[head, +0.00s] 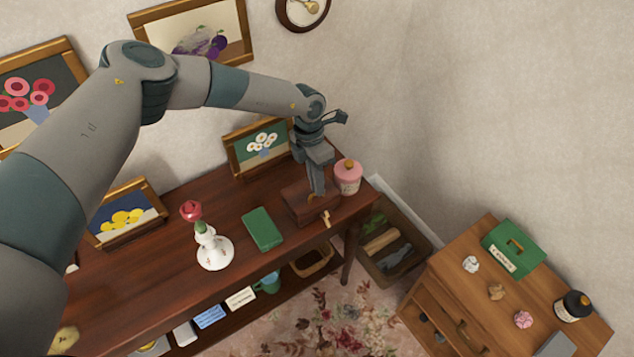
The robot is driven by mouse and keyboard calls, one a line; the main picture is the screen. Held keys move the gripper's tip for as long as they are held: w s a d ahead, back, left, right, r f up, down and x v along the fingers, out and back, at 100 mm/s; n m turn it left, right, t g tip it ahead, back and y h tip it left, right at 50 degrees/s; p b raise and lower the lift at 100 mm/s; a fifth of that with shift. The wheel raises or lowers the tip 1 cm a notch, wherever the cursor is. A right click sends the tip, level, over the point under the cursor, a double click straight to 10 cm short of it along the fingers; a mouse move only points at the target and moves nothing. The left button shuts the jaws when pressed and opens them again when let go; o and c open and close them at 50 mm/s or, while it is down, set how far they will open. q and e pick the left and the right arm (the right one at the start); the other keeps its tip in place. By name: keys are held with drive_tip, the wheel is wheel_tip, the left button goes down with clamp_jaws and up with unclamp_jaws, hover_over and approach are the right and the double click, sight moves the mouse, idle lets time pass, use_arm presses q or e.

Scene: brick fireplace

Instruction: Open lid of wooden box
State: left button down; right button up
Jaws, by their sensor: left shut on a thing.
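A small reddish-brown wooden box (301,205) sits near the right end of the dark wooden table (150,252). A small gold-coloured piece (326,218) shows at its front right. My left gripper (317,192) reaches down from above onto the box's top. It is shut on the box at its lid area; the fingertips are small here, and the exact grip is hard to make out. The lid looks closed, though the gripper covers part of it. My right gripper is not in view.
A pink jar (347,177) stands close right of the box. A framed flower picture (259,146) leans behind it. A wooden cabinet (520,285) is at right.

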sight(308, 184)
use_arm(q)
drive_tip(key=shift+w, duration=0.1)
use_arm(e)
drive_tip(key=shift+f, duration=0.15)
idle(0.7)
